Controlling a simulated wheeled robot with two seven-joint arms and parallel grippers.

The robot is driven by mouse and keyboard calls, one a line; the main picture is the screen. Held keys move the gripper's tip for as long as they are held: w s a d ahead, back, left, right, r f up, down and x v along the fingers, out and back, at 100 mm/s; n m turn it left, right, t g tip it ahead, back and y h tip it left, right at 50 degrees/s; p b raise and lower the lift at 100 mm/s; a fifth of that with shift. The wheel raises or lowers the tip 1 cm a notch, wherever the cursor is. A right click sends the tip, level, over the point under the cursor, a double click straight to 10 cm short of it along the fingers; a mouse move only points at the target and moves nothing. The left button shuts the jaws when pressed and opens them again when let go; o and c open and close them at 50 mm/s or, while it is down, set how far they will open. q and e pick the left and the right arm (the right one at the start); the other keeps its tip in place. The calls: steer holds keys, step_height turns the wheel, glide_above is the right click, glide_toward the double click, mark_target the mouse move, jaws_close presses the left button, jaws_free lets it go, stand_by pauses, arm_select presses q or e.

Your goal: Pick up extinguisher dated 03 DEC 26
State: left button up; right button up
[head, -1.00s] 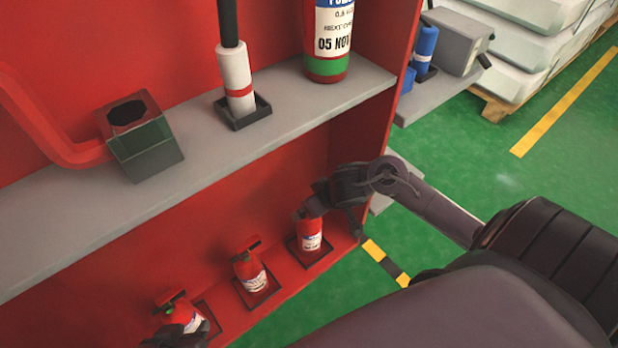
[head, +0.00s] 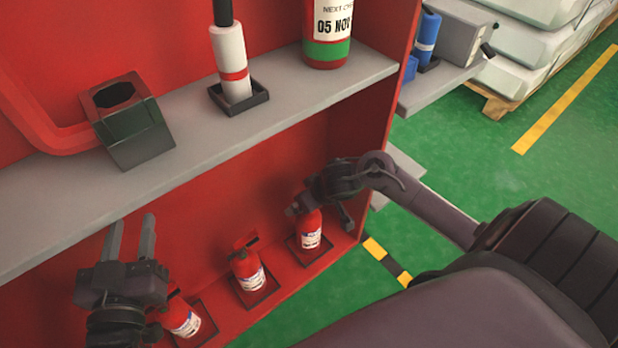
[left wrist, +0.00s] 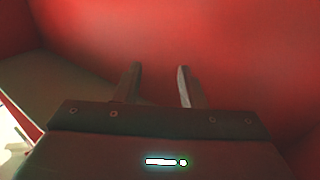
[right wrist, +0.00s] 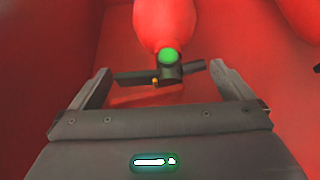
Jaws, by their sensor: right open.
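Three small red extinguishers stand in the lower bay in the head view: a left one (head: 183,319), a middle one (head: 248,273) and a right one (head: 310,234). Their label dates are too small to read. My right gripper (head: 320,211) is open at the top of the right extinguisher. In the right wrist view, this extinguisher's red body (right wrist: 165,22) and dark handle (right wrist: 165,74) show between the spread fingers (right wrist: 160,70). My left gripper (head: 131,221) is open and empty above the left extinguisher, partly covering it. In the left wrist view its fingers (left wrist: 157,70) face bare red panel.
A grey shelf (head: 230,132) above holds a dark box (head: 130,135), a white tube (head: 231,68) in a black holder and a large extinguisher (head: 329,28) marked "05 NOV". The red cabinet side wall (head: 375,120) bounds the right. Green floor (head: 500,180) is open beyond.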

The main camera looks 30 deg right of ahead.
steer(key=shift+w+f, duration=0.1)
steer(key=shift+f, duration=0.1)
steer(key=c, duration=2)
arm_select(q)
step_height(320, 180, up, 2)
steer(key=shift+r+t, duration=0.2)
steer(key=shift+t, duration=0.4)
arm_select(e)
steer(key=shift+w+r, duration=0.1)
steer(key=shift+c, duration=0.2)
